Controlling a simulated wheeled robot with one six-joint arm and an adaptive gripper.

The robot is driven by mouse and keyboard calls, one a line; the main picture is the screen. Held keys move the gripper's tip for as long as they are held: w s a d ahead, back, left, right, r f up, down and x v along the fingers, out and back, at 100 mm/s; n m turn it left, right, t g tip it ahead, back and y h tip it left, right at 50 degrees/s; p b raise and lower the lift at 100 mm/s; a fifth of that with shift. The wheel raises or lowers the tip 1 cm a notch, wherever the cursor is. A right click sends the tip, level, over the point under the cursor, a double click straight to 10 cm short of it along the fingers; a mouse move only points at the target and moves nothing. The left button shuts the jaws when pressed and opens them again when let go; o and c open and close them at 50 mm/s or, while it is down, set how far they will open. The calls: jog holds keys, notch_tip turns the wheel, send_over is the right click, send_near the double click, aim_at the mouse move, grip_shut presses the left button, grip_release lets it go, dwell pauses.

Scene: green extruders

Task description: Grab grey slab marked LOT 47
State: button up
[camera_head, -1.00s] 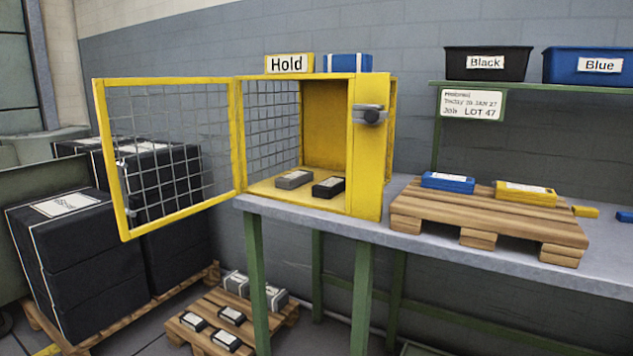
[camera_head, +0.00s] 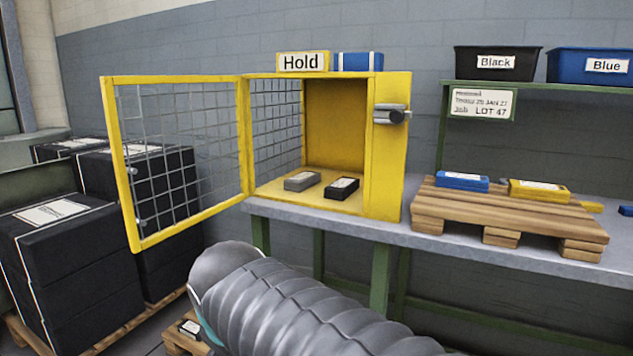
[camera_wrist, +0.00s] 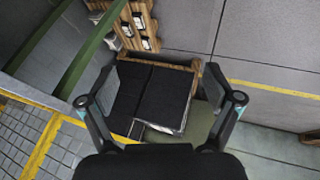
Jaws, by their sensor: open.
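A grey slab (camera_head: 302,181) with a pale label lies in the open yellow cage (camera_head: 384,168), on its floor at the left. Its label is too small to read. A black slab (camera_head: 342,188) lies just right of it. The mesh door (camera_head: 245,140) stands swung open to the left. My gripper (camera_wrist: 160,78) shows in the wrist view, its two fingers spread wide with nothing between them. It points down over the floor, with black wrapped stacks far below. The gripper is not visible in the head view, where only my arm shows.
A wooden pallet (camera_head: 440,196) on the bench (camera_head: 412,234) bears a blue slab (camera_head: 462,181) and a yellow slab (camera_head: 540,191). A shelf sign (camera_head: 481,104) reads LOT 47. A low floor pallet (camera_wrist: 135,30) with labelled dark slabs shows in the wrist view. Black stacks (camera_head: 60,250) stand at left.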

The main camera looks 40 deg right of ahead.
jog(key=w+d+r+n+h, duration=0.3)
jog(key=w+d+r+n, duration=0.15)
jog(key=w+d, duration=0.3)
jog(key=w+d+r+n+h, duration=0.2)
jog(key=w+d+r+n, duration=0.3)
jog(key=w, duration=0.4)
jog(key=n+g+h, duration=0.1)
jog(key=n+h, duration=0.5)
jog(key=n, duration=0.2)
send_near(298, 178)
jog(key=a, duration=0.1)
jog(key=s+a+r, duration=0.1)
jog(key=s+a, duration=0.1)
jog(key=shift+r+p, duration=0.3)
jog(key=shift+p, duration=0.1)
jog(key=shift+w+d+n, duration=0.15)
jog(key=shift+d+n, duration=0.1)
jog(key=shift+d, duration=0.1)
jog(key=x, duration=0.8)
jog(key=shift+f, duration=0.1)
jog(key=shift+w+f+p+x, duration=0.1)
jog(key=shift+w+p+x, duration=0.05)
jog(key=shift+x, duration=1.2)
jog(key=shift+w+f+p+x, duration=0.1)
jog(key=shift+f+p+x, duration=0.05)
jog(key=shift+x, duration=1.2)
jog(key=shift+a, duration=0.2)
jog(key=c, duration=1.5)
